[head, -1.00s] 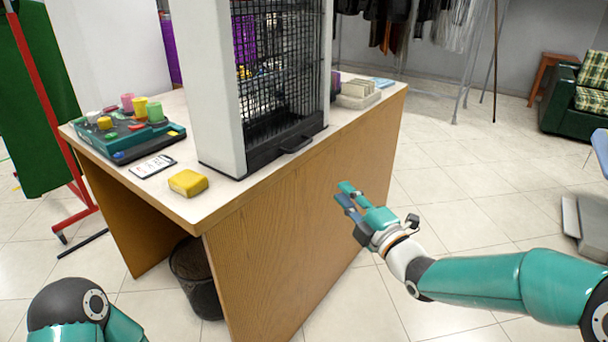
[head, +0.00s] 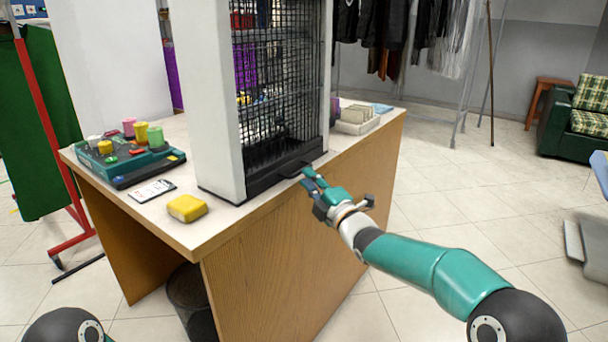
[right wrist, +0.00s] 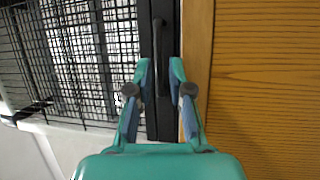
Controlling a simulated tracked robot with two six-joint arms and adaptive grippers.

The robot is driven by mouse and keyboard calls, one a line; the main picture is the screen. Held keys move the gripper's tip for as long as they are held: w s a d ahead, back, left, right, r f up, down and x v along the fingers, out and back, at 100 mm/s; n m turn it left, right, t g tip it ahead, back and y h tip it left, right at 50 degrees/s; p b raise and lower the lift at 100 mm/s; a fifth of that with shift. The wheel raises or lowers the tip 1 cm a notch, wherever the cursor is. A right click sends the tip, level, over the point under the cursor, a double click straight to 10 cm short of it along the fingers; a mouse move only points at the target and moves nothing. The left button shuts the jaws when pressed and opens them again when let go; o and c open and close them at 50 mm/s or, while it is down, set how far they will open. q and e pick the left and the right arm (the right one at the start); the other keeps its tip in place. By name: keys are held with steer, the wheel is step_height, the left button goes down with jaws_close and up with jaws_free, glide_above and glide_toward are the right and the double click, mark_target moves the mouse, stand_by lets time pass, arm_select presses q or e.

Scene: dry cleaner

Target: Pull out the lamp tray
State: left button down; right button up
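The lamp tray (head: 262,178) is the black drawer at the foot of the tall white cabinet with a black mesh front. Its front looks flush with the cabinet. Its dark handle (right wrist: 158,50) shows between my finger pads in the right wrist view. My right gripper (head: 310,178) is open at the tray's front, with one finger on each side of the handle (right wrist: 160,68). I cannot tell whether the fingers touch it. In the head view the gripper partly hides the handle's right end. My left gripper is out of view; only part of that arm shows at the lower left.
The cabinet (head: 213,100) stands on a wooden counter (head: 290,240). A yellow block (head: 187,208), a card (head: 152,191) and a green device (head: 130,160) lie to its left. Floor in front is clear.

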steer(key=shift+x, duration=1.4)
jaws_close()
steer(key=shift+f, duration=0.1)
